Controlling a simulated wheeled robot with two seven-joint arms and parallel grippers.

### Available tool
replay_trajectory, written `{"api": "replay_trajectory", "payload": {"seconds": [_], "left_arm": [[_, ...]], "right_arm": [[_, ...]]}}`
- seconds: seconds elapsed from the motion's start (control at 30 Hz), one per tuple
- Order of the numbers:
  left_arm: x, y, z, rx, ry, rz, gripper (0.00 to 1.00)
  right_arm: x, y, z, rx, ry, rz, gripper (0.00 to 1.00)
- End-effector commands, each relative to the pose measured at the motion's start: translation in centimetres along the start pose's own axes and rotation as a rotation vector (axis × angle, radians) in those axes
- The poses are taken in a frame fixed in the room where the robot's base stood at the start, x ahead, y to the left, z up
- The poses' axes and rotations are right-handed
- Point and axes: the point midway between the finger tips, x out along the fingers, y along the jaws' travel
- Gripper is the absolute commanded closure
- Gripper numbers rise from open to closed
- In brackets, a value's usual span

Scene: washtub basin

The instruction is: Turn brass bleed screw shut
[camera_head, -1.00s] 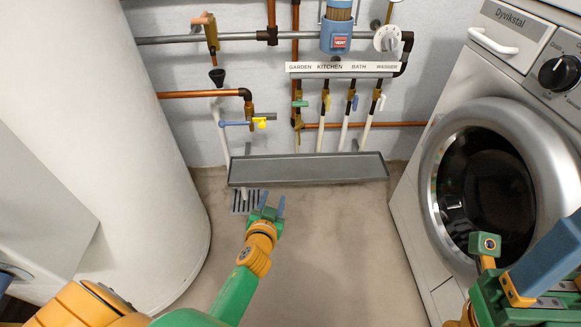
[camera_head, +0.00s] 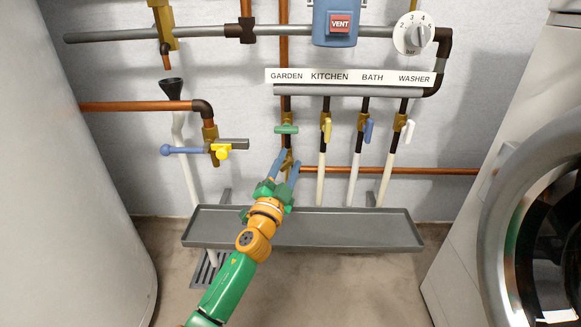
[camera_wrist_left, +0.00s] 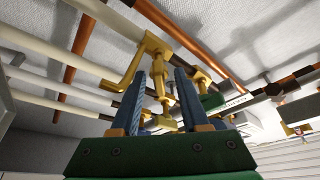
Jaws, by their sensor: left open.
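A small brass fitting, which looks like the bleed screw (camera_head: 289,158), is at the low end of the garden pipe, below the green-handled garden valve (camera_head: 285,129). My left gripper (camera_head: 287,164) is in front of it, with its blue fingers apart and pointing up at it. In the left wrist view, brass parts (camera_wrist_left: 161,84) show between and beyond the open fingers (camera_wrist_left: 160,76). No hold on them shows. The fingers partly hide the fitting in the head view. My right gripper is out of view.
A grey drip tray (camera_head: 330,244) lies below the pipes, under the left gripper. White pipes with yellow, blue and white valve handles stand to the right. The washer (camera_head: 500,200) is at right.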

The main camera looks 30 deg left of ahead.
Motion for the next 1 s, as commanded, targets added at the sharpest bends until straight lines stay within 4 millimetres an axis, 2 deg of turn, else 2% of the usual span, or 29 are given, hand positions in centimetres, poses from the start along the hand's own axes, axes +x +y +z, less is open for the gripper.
{"api": "replay_trajectory", "payload": {"seconds": [0.23,0.27,0.4,0.43,0.77,1.0], "left_arm": [[0.4,0.0,0.0,-0.001,-0.001,0.001,0.55],[0.4,0.0,0.0,-0.001,-0.001,0.001,0.58],[0.3,0.0,0.0,-0.001,-0.001,0.001,0.95],[0.3,0.0,0.0,-0.001,-0.001,0.001,1.00],[0.4,0.0,0.0,0.012,-0.002,0.007,1.00],[0.5,-0.3,-0.3,0.114,-0.002,0.049,1.00]], "right_arm": [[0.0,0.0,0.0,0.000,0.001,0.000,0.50],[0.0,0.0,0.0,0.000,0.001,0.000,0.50],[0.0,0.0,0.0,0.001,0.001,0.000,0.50],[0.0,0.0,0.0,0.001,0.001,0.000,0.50],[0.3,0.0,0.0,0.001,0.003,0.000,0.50],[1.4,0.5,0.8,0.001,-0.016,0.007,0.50]]}}
